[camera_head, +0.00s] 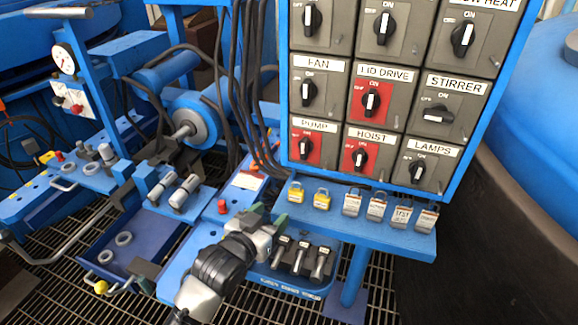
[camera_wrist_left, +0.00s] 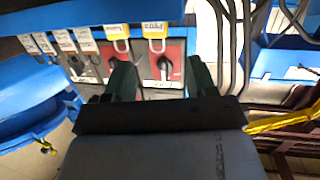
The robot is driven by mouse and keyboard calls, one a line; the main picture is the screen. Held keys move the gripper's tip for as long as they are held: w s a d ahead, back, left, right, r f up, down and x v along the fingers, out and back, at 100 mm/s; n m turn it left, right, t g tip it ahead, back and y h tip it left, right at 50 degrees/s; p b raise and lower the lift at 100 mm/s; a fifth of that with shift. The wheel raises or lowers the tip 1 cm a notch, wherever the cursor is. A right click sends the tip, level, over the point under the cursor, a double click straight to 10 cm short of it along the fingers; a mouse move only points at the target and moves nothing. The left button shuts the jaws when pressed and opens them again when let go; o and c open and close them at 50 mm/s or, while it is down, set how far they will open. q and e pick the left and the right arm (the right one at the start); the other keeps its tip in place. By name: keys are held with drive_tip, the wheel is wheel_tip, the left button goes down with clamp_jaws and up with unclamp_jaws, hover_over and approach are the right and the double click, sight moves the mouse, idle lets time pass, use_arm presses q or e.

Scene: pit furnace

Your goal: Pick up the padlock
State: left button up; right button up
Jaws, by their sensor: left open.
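Two yellow padlocks, a left one (camera_head: 296,192) and a right one (camera_head: 322,199), stand at the left end of a blue shelf (camera_head: 400,240) under the switch panel. Several grey-white padlocks (camera_head: 376,207) continue the row rightward. My left gripper (camera_head: 268,217) is open and empty, in front of and below the yellow padlocks, apart from them. In the left wrist view, my left gripper (camera_wrist_left: 161,78) has its two dark green fingers spread, with the yellow padlocks (camera_wrist_left: 154,30) beyond the tips near the top. My right gripper is not in view.
The switch panel (camera_head: 405,85) rises behind the shelf. A blue tray (camera_head: 290,285) with several dark-handled tools lies below it, close to my left arm. Black cables (camera_head: 240,90) hang left of the panel. A large blue-topped dark vessel (camera_head: 540,110) stands right.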

sight(294, 195)
use_arm(q)
drive_tip(key=b+x, duration=0.1)
drive_tip(key=x, duration=0.3)
drive_tip(key=shift+w+d, duration=0.2)
drive_tip(key=shift+d, duration=0.2)
drive_tip(key=shift+f+b+x, duration=0.2)
drive_tip(key=shift+b+x, duration=0.35)
drive_tip(key=shift+x, duration=2.65)
drive_tip(key=shift+s, duration=0.1)
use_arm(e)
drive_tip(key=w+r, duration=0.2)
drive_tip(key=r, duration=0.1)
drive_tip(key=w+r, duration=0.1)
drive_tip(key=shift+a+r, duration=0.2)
use_arm(q)
drive_tip(key=c, duration=0.7)
